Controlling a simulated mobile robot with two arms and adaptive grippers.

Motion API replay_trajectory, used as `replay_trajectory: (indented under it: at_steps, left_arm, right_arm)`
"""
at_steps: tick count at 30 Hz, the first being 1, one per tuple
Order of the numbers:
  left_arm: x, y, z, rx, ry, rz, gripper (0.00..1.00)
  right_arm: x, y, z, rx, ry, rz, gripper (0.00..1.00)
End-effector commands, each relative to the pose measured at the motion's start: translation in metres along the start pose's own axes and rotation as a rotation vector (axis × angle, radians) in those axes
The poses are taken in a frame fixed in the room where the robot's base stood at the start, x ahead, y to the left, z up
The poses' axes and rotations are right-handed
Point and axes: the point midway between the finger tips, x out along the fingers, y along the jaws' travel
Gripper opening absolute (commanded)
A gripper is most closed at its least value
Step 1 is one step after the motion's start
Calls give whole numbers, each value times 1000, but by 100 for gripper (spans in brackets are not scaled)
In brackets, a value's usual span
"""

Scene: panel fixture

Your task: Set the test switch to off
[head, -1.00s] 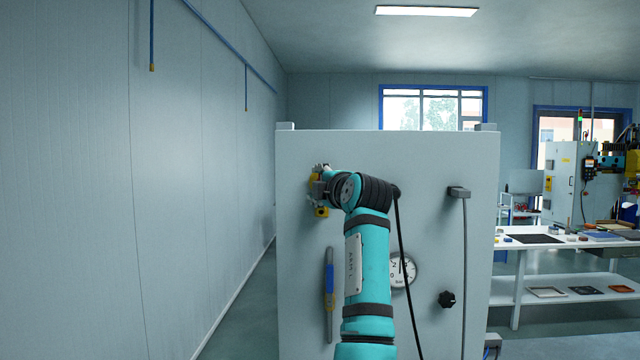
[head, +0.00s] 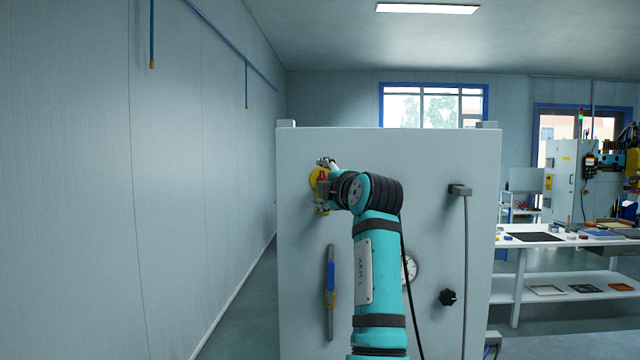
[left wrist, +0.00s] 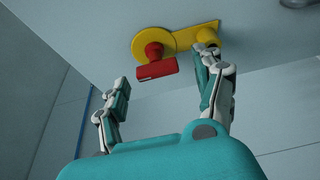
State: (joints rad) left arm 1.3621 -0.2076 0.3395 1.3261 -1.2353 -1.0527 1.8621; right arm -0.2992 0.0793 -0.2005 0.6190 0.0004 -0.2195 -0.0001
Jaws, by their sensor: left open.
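A red handle (left wrist: 158,65) stands out from a yellow plate (left wrist: 180,42) on the panel, in the left wrist view; I take it as the test switch, but no label is legible. The yellow plate also shows in the head view (head: 315,179), partly hidden by my gripper. My left gripper (left wrist: 163,76) is open, with one finger on each side of the red handle. The right finger is near the yellow plate's small round end; whether it touches cannot be told. The gripper is at the panel's upper left in the head view (head: 326,183). My right gripper is not in view.
The grey panel (head: 420,165) carries a blue-and-grey vertical handle (head: 331,290), a dial gauge (head: 411,269) partly behind my arm, a black knob (head: 447,297) and a grey fitting with a rod (head: 460,190). A wall stands left; a workbench (head: 560,240) stands right.

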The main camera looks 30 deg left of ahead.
Motion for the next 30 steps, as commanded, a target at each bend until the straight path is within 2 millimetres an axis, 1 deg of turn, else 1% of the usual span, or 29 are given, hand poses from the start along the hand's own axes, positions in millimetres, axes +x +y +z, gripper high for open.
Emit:
replay_trajectory:
  at_steps: [1, 6, 9, 12, 15, 18, 30]
  left_arm:
    - [-12, 0, 1, -2, -3, 2, 69]
    - [-50, 0, 2, 0, -4, 1, 69]
    - [-68, 0, 1, -2, -2, 0, 69]
    - [-80, -1, 0, 0, -1, -1, 69]
    - [-88, -1, 0, 1, 0, -1, 69]
    - [-91, 0, 0, 1, 1, 0, 69]
    - [-91, 0, 0, 1, 1, 0, 69]
  right_arm:
    - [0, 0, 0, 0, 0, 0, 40]
    - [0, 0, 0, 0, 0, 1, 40]
    - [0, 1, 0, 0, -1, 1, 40]
    - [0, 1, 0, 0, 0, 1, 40]
    - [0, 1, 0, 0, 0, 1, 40]
    - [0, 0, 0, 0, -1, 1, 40]
    - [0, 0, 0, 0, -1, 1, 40]
